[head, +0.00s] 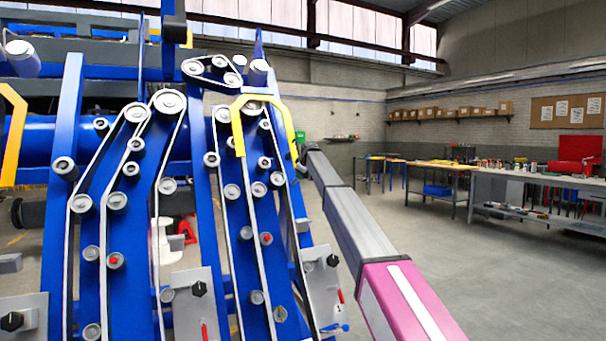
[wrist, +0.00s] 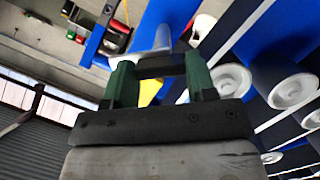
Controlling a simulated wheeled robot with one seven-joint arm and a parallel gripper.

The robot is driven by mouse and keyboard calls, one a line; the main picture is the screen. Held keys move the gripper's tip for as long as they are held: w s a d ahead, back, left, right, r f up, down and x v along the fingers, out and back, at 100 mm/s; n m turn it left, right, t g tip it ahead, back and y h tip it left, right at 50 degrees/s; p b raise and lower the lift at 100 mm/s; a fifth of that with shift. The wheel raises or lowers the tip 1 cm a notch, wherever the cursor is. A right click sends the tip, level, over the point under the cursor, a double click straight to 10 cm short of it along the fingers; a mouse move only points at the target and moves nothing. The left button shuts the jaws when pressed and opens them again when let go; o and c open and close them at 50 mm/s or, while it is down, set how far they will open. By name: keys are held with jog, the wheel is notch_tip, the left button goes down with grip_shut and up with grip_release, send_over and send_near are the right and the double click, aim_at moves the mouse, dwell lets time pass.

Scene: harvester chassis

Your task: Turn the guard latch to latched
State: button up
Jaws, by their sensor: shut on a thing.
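My gripper (head: 299,148) reaches the right edge of the blue harvester chassis (head: 208,215), beside the yellow guard (head: 237,128). In the wrist view my gripper's two green fingers (wrist: 159,72) are shut on a dark, short bar, the guard latch (wrist: 160,66), which spans between them. A patch of yellow (wrist: 150,92) shows just behind the bar, and a pale cylinder stands beyond it. In the head view the latch is hidden behind my gripper, so its angle cannot be told there.
Pale rollers and belts (wrist: 292,91) lie close to the right of my gripper in the wrist view. Grey plates with black knobs (head: 332,261) and red levers stand low on the chassis. Open floor (head: 510,280) and workbenches (head: 540,180) lie to the right.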

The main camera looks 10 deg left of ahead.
jog(key=n+t, duration=0.1)
jog(key=n, duration=0.4)
jog(key=shift+s+f, duration=0.1)
jog(key=shift+s, duration=0.05)
jog(key=shift+n+t, duration=0.7)
jog(key=shift+n, duration=1.4)
jog(key=shift+f, duration=0.1)
jog(key=o, duration=0.9)
jog(key=shift+o, duration=0.2)
jog(key=v, duration=1)
jog(key=shift+s, duration=0.4)
